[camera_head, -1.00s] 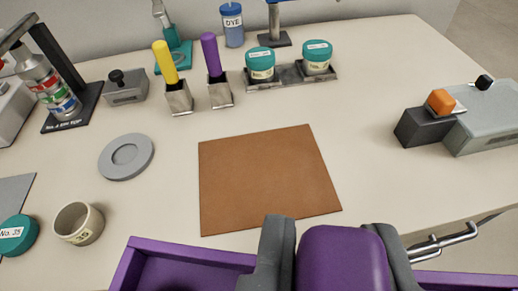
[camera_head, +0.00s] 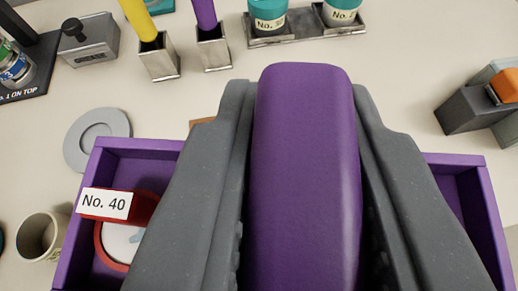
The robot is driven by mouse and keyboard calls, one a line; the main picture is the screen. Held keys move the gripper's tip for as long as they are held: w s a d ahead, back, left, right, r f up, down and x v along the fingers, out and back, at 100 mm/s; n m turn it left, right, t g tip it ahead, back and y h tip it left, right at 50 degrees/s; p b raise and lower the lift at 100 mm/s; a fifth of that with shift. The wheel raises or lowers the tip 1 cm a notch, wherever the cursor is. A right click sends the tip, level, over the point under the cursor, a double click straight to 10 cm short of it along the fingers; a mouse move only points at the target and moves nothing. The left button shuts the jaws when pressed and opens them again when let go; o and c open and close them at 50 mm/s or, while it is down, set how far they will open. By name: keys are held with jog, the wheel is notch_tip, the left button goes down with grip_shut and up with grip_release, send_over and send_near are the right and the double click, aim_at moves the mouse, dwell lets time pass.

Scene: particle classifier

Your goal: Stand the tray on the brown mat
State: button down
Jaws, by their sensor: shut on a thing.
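The purple tray (camera_head: 490,215) is a shallow box with a thick purple handle (camera_head: 305,170) across its middle. My gripper (camera_head: 301,92) is shut on that handle, a grey finger on each side. A red-rimmed item with a white label "No. 40" (camera_head: 104,203) lies in the tray's left part. The brown mat (camera_head: 203,122) is almost wholly hidden behind the tray and gripper; only a small sliver shows left of the left finger. I cannot tell whether the tray touches the mat.
A grey round disc (camera_head: 97,135) and a cream cup (camera_head: 42,238) are close to the tray's left side. Metal holders (camera_head: 158,60) and a rack with teal-lidded jars (camera_head: 268,22) stand behind. A dark grey block (camera_head: 470,108) is at right. Bare table lies between.

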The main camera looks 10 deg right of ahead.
jog(key=w+d+f+n+y+b, duration=0.1)
jog(key=w+f+n+y+b, duration=0.2)
jog(key=w+f+b, duration=0.45)
jog(key=f+b, duration=0.1)
jog(key=f, duration=0.2)
jog(key=w+f+b, duration=0.1)
jog(key=f, duration=0.1)
jog(key=w+f+b, duration=0.1)
jog(key=f, duration=0.2)
jog(key=shift+d+f+b, duration=0.15)
jog(key=shift+f+b, duration=0.15)
jog(key=shift+f, duration=0.05)
jog(key=shift+s, duration=0.1)
jog(key=c, duration=1.3)
grip_release()
jog(key=shift+f, duration=0.1)
jog(key=shift+s+r, duration=0.35)
jog(key=shift+s, duration=0.05)
jog(key=v, duration=0.3)
jog(key=p+v, duration=0.1)
jog(key=v, duration=0.3)
jog(key=p+v, duration=0.1)
jog(key=v, duration=0.3)
jog(key=shift+s+f, duration=0.2)
jog(key=shift+f, duration=0.05)
